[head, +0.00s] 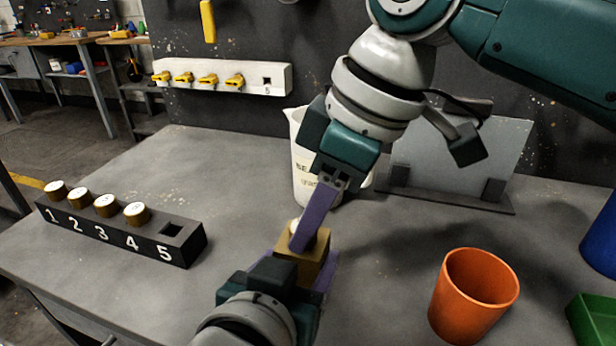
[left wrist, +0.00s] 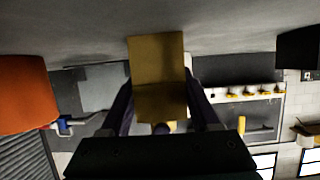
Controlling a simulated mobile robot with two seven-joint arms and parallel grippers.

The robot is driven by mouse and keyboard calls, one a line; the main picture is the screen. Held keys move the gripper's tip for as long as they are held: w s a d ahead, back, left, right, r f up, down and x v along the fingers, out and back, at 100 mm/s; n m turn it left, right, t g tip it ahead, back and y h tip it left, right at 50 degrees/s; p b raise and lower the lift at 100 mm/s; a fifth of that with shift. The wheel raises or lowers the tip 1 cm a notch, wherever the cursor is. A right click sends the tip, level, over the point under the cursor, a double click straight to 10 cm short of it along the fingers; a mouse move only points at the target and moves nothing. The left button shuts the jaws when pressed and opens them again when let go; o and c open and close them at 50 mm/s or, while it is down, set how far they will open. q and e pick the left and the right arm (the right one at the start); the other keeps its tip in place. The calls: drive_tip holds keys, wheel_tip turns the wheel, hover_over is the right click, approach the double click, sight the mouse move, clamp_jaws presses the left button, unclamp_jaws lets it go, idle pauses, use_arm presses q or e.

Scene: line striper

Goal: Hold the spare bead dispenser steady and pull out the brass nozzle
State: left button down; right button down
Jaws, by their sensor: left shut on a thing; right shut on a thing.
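The spare bead dispenser is a yellow-tan block (head: 308,262) held above the front of the bench. My left gripper (head: 297,285), reaching up from the bottom, is shut on it. In the left wrist view the block (left wrist: 157,62) sits between the purple fingers. My right gripper (head: 308,228) comes down from above with its purple fingers at the block's top. It is shut on the nozzle, whose pale top (head: 294,227) just shows beside a finger. The fingers hide most of the nozzle, so I cannot tell how deep it sits in the block.
A black rack (head: 118,232) numbered 1 to 5 holds several brass pieces; slot 5 is empty. A white wall strip (head: 220,77) holds yellow pieces, with position 5 empty. A white beaker (head: 304,175) stands behind the grippers. An orange cup (head: 470,298) stands front right, near a green bin (head: 592,322).

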drive_tip(key=shift+r, duration=0.65)
drive_tip(key=shift+r, duration=2.65)
use_arm(q)
drive_tip(key=shift+c, duration=0.2)
unclamp_jaws()
drive_tip(key=shift+s, duration=0.1)
